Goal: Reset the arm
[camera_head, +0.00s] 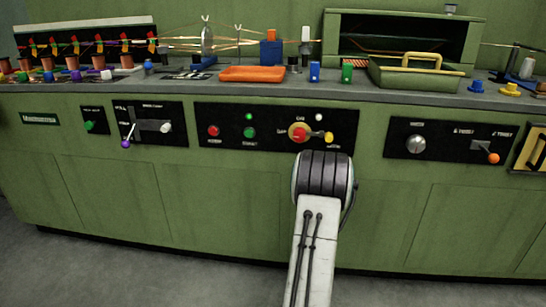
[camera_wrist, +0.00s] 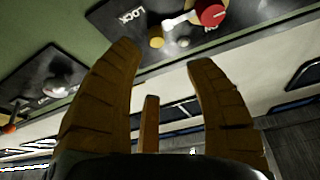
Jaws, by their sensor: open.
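My gripper (camera_wrist: 160,58) is open and empty in the wrist view, its brown fingers spread apart. Beyond the fingertips is a black control panel (camera_wrist: 140,35), seen turned over, with a LOCK label, a yellow knob (camera_wrist: 156,37) and a red knob (camera_wrist: 211,12). Nothing lies between the fingers. In the head view my arm rises in front of the middle panel (camera_head: 230,115), and the gripper is hidden behind it. A red knob on a yellow base (camera_head: 299,132) and a yellow-tipped lever (camera_head: 328,137) show just above the arm.
The green machine cabinet (camera_head: 100,190) runs across the view. Its grey counter (camera_head: 200,88) holds an orange tray (camera_head: 252,73), a green tray (camera_head: 415,76) and several spools. Levers with purple (camera_head: 126,144) and orange (camera_head: 493,158) knobs stick out. The grey floor (camera_head: 120,270) in front is clear.

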